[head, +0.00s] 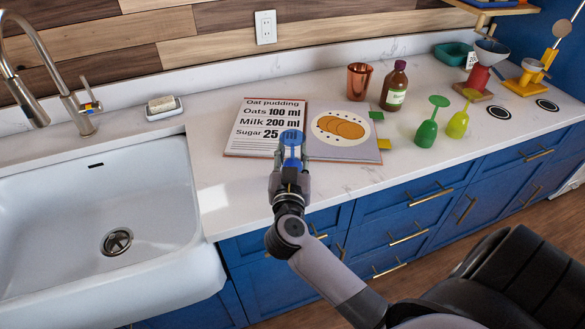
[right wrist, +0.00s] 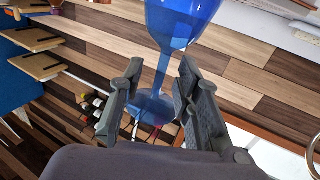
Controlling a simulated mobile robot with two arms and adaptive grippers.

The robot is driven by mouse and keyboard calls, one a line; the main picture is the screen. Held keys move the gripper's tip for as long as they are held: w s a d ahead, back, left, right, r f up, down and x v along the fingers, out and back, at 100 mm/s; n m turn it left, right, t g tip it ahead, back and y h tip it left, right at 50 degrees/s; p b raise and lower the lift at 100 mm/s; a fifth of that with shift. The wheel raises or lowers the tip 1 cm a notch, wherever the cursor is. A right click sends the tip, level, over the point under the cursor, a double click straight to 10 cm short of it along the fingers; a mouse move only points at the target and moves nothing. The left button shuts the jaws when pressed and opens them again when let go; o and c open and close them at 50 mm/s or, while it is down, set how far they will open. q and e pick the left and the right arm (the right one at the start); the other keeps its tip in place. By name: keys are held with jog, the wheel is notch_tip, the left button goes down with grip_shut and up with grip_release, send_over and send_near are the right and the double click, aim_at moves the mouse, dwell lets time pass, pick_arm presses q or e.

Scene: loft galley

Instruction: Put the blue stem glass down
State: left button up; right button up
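My right gripper (head: 290,168) is over the front edge of the counter, by the open recipe book. It is shut on the blue stem glass (head: 291,140), which appears held in the air, overlapping the book in the head view. In the right wrist view the blue glass (right wrist: 174,28) has its bowl beyond the fingertips. Its stem and foot lie between the two fingers of my right gripper (right wrist: 158,88). My left gripper is not in view.
The recipe book (head: 265,127) lies behind the gripper. A copper cup (head: 359,82), brown bottle (head: 394,88), green stem glass (head: 428,125) and yellow stem glass (head: 460,120) stand to the right. The sink (head: 60,215) is left. Bare counter (head: 225,190) lies between sink and book.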

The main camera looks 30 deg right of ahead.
jog(key=shift+w+d, duration=0.4)
jog(key=shift+w, duration=0.15)
jog(key=shift+s, duration=0.1)
jog(key=shift+c, duration=0.6)
grip_shut()
